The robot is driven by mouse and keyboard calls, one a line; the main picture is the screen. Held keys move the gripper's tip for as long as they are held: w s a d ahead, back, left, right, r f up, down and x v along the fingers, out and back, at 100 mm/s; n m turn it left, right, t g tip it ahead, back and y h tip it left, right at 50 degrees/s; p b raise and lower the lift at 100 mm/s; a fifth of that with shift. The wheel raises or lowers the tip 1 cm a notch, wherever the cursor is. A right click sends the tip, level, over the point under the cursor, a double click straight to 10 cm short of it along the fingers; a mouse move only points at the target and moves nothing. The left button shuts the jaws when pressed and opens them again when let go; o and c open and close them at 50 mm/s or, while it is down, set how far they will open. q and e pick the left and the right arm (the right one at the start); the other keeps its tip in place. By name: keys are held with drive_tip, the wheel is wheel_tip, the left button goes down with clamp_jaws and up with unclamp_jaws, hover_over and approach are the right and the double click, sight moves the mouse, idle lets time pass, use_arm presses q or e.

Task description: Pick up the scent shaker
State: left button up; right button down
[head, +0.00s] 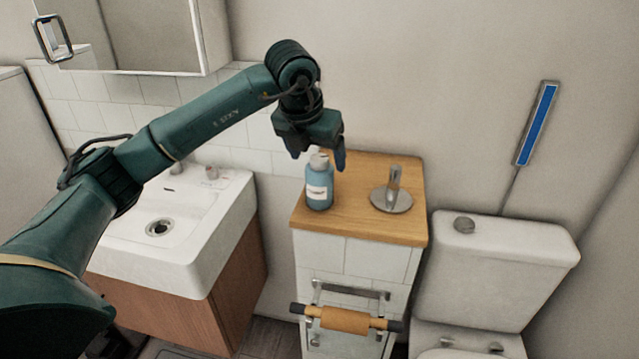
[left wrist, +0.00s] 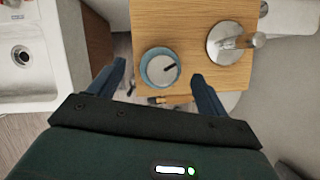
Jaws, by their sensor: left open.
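The scent shaker appears to be the small blue bottle (head: 319,190) with a white label and pale top, standing upright on the wooden top (head: 365,165) of the tiled cabinet. My left gripper (head: 316,160) is open, pointing down just above the bottle. In the left wrist view the bottle appears between the two fingers (left wrist: 160,72), with nothing gripped. My right gripper is not in view.
A metal holder (head: 392,192) with a round base stands on the wooden top, right of the bottle. A white sink (head: 215,235) is at the left, a toilet tank (head: 500,265) at the right. A roll holder (head: 345,319) hangs on the cabinet front.

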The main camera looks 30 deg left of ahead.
sight(318, 169)
use_arm(q)
drive_tip(key=x, duration=0.3)
drive_tip(key=s+p+x, duration=0.1)
drive_tip(key=x, duration=0.1)
drive_tip(key=shift+f, duration=0.25)
drive_tip(key=shift+c, duration=0.3)
drive_tip(key=shift+r, duration=0.1)
drive_tip(key=c, duration=1.1)
